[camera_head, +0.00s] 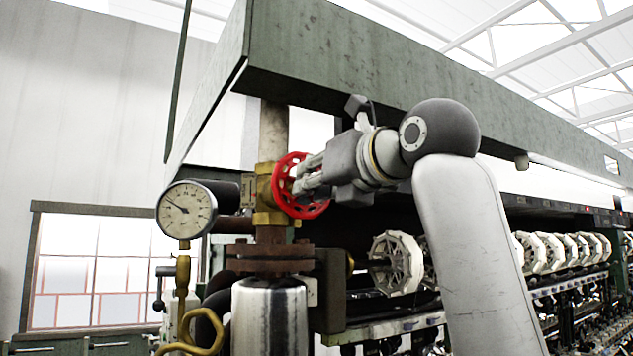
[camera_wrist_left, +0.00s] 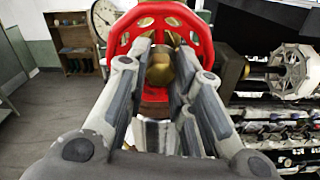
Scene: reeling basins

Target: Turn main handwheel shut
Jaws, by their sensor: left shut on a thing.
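The red main handwheel (camera_head: 279,198) sits on a brass valve (camera_head: 264,190) in the vertical pipe, left of the middle of the head view. My left gripper (camera_head: 303,181) reaches it from the right and is shut on it, with its fingertips at the wheel's face. The fingers and wrist hide part of the wheel. In the left wrist view the wheel's red rim (camera_wrist_left: 168,17) fills the top middle, and the brass hub (camera_wrist_left: 160,70) shows between the two fingers. The exact contact of the fingertips is hard to see. My right gripper is not in view.
A round pressure gauge (camera_head: 186,210) stands left of the valve. A rusty flange (camera_head: 270,251) and a steel cylinder (camera_head: 269,315) are below it. A green beam (camera_head: 400,65) runs overhead. White reels (camera_head: 396,263) line the machine to the right.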

